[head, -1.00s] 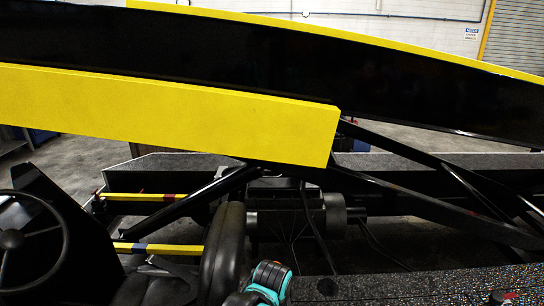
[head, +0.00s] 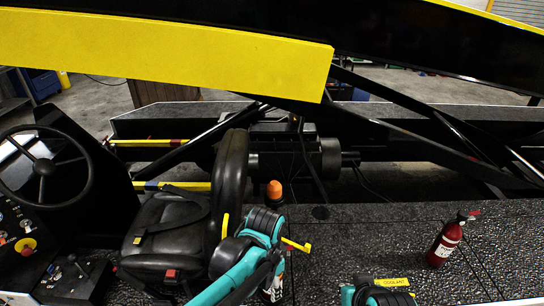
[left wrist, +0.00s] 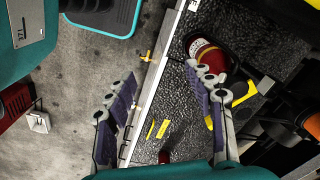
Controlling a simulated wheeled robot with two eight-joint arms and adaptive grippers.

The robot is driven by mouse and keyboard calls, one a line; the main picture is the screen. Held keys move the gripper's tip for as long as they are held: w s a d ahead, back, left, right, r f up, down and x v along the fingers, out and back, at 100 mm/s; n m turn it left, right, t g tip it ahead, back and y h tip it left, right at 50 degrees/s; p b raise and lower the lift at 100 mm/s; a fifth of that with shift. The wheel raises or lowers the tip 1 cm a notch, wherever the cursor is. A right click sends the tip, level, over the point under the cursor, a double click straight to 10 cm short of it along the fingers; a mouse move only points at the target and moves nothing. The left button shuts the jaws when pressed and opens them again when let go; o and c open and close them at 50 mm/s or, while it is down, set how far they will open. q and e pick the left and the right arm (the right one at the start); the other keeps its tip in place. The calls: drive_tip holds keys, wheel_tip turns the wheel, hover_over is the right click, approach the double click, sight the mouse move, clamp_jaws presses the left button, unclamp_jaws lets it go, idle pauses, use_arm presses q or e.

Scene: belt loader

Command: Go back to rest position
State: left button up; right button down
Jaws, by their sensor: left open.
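My left gripper (left wrist: 160,72) is open in the left wrist view, with purple-padded fingers spread apart and nothing between them. A red cylinder with a white label, like a fire extinguisher (left wrist: 207,58), shows beside the right finger; I cannot tell whether they touch. In the head view, my teal and black left arm (head: 262,228) rises at the bottom middle, and its fingers are not distinguishable. Another teal part of mine (head: 370,292) shows at the bottom edge. My right gripper is not in view.
A red fire extinguisher (head: 444,243) stands on the dark textured deck (head: 390,240). A black seat (head: 165,232) and steering wheel (head: 45,168) are at left. A yellow beam (head: 160,55) crosses above.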

use_arm(q)
drive_tip(key=s+a+f+n+t+b, duration=0.2)
drive_tip(key=a+f+n+t+b, duration=0.1)
drive_tip(key=a+f+n+b, duration=0.3)
drive_tip(key=s+a+f+n+t+b, duration=0.2)
drive_tip(key=a+f+n+b, duration=0.3)
drive_tip(key=a+f+b, duration=0.4)
drive_tip(key=a+t+b, duration=0.1)
drive_tip(key=a+b, duration=0.1)
drive_tip(key=b, duration=0.3)
drive_tip(key=shift+s+f+n+t+b, duration=0.25)
drive_tip(key=shift+f+n+t+b, duration=0.1)
drive_tip(key=shift+n+t, duration=0.05)
drive_tip(key=shift+d, duration=0.1)
